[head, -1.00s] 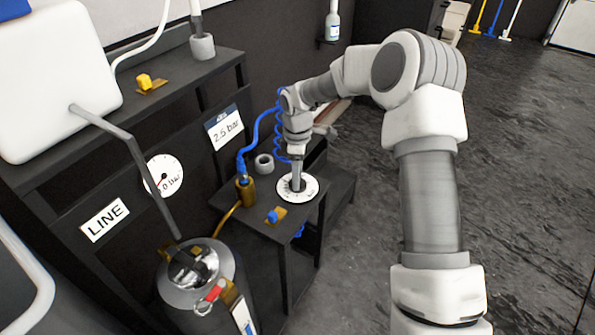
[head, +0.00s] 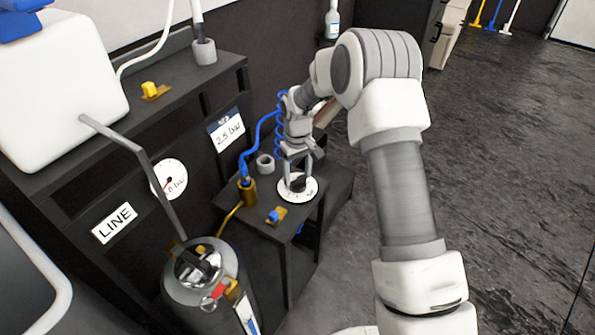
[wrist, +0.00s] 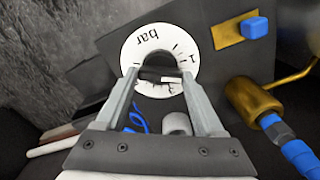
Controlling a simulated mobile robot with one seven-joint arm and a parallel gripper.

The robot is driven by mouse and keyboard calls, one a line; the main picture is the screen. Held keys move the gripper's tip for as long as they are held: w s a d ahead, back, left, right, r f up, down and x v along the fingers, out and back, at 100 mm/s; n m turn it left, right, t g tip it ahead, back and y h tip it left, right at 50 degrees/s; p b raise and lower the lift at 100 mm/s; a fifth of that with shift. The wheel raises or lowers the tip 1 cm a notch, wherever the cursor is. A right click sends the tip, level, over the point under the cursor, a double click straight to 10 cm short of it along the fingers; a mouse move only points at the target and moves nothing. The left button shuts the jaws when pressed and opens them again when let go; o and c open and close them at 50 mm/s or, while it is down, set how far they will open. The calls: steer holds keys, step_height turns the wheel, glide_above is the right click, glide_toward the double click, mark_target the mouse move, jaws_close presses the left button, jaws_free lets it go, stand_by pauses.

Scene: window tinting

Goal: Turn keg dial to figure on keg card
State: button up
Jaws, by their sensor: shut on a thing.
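The keg dial is a white round disc (head: 311,188) on a low dark table, marked "bar" with ticks and figures in the wrist view (wrist: 150,42). My gripper (head: 297,177) reaches down over it. In the wrist view, my gripper (wrist: 159,76) has a finger on each side of the dial's black knob (wrist: 157,74) and is shut on it. A white mark shows on the knob near a figure that looks like 3; the fingers hide part of the face. The keg card (head: 226,129) on the dark panel reads 2.5 bar.
A brass fitting (head: 247,192) with a blue hose stands left of the dial. A blue-handled valve (head: 273,215) is in front, a grey ring (head: 265,164) behind. A metal keg (head: 200,275), LINE sign (head: 114,222) and gauge (head: 169,180) are at left. Open floor lies right.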

mark_target(298, 177)
steer(key=m+p, duration=0.1)
steer(key=m, duration=0.3)
steer(key=shift+r+m, duration=0.1)
steer(key=shift+m, duration=0.2)
steer(key=shift+m+p, duration=0.35)
steer(key=shift+m, duration=1.55)
steer(key=o, duration=1.4)
step_height(298, 177, up, 17)
steer(key=p, duration=0.4)
steer(key=shift+r, duration=0.15)
